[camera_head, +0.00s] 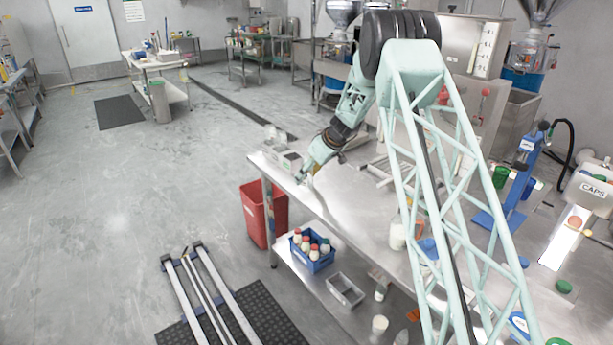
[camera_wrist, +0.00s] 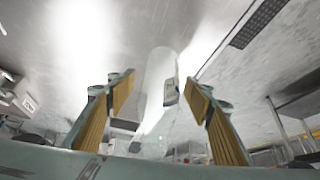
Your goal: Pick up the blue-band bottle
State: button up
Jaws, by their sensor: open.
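My gripper (camera_head: 304,176) is at the far left end of the steel table (camera_head: 345,205), low over its surface. In the wrist view the two yellow-padded fingers of my gripper (camera_wrist: 160,80) are spread apart. A clear, whitish bottle (camera_wrist: 156,100) stands between them with visible gaps to the pads. A small dark-edged label (camera_wrist: 170,92) shows on its side. I cannot make out a blue band on it. In the head view the bottle is too small and too hidden by my gripper to tell.
A grey box (camera_head: 288,161) stands beside my gripper at the table end. A red bin (camera_head: 264,212) is below that end. A blue crate of bottles (camera_head: 312,252) and an empty metal tray (camera_head: 346,290) sit on the lower shelf. A blue press (camera_head: 512,185) stands at right.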

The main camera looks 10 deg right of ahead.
jog(key=shift+c, duration=0.4)
jog(key=c, duration=0.7)
jog(key=shift+r, duration=0.1)
jog(key=shift+c, duration=0.2)
jog(key=shift+r+p, duration=0.4)
jog(key=shift+r, duration=1.2)
jog(key=shift+s+r, duration=0.1)
jog(key=shift+s, duration=0.05)
jog(key=s+d+r+b, duration=0.1)
jog(key=s+d, duration=0.1)
jog(key=s, duration=1.3)
jog(key=shift+s+d+r+b, duration=0.2)
jog(key=shift+s+d+b, duration=0.1)
jog(key=shift+d, duration=0.05)
